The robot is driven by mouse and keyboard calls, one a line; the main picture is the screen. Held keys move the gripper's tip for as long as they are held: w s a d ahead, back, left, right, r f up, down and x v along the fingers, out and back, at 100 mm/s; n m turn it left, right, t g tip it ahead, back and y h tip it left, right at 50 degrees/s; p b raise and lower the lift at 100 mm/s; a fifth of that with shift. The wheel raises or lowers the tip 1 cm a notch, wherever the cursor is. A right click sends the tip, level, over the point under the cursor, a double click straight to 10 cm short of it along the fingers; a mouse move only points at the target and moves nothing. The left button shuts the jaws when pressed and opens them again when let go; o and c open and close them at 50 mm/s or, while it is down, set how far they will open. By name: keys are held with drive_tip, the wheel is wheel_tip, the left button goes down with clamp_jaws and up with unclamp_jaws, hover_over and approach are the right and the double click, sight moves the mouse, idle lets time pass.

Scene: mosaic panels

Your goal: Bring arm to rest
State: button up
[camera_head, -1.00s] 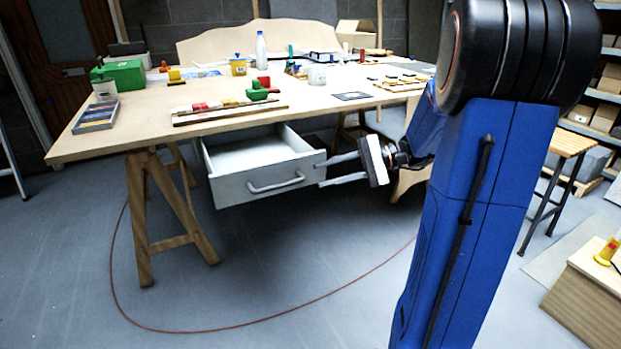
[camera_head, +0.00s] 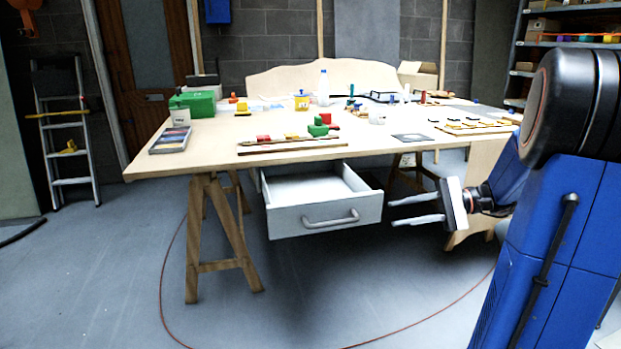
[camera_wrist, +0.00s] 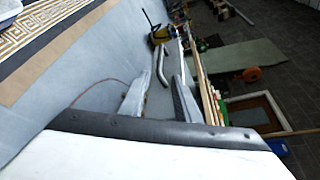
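My gripper (camera_head: 392,212) is at the lower right of the workbench in the head view, at about drawer height. Its two pale fingers point left and stand apart, with nothing between them. They also show spread in the wrist view (camera_wrist: 160,95). The grey drawer (camera_head: 325,216) under the bench is pulled out and looks empty inside. Its bar handle (camera_head: 331,220) is on the front. In the picture, the fingertips are just right of the drawer front, with a small gap. My arm extends out to the right, low beside the bench.
The wooden workbench (camera_head: 215,153) carries mosaic pieces, a green box (camera_head: 192,104), a bottle (camera_head: 323,88) and tools. A trestle leg (camera_head: 222,235) stands left of the drawer. A ladder (camera_head: 65,135) is at the far left. A red cable (camera_head: 165,285) lies on otherwise open floor in front.

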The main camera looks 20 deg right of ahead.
drive_tip(key=s+a+f+n+g+h, duration=0.4)
drive_tip(key=s+a, duration=0.4)
drive_tip(key=a, duration=0.4)
drive_tip(key=s+f+n+t+h, duration=0.3)
drive_tip(key=s+n+h, duration=0.3)
drive_tip(key=s+h, duration=0.4)
drive_tip(key=shift+s+f+t+h, duration=0.4)
drive_tip(key=shift+s+t, duration=0.1)
drive_tip(key=shift+s, duration=0.7)
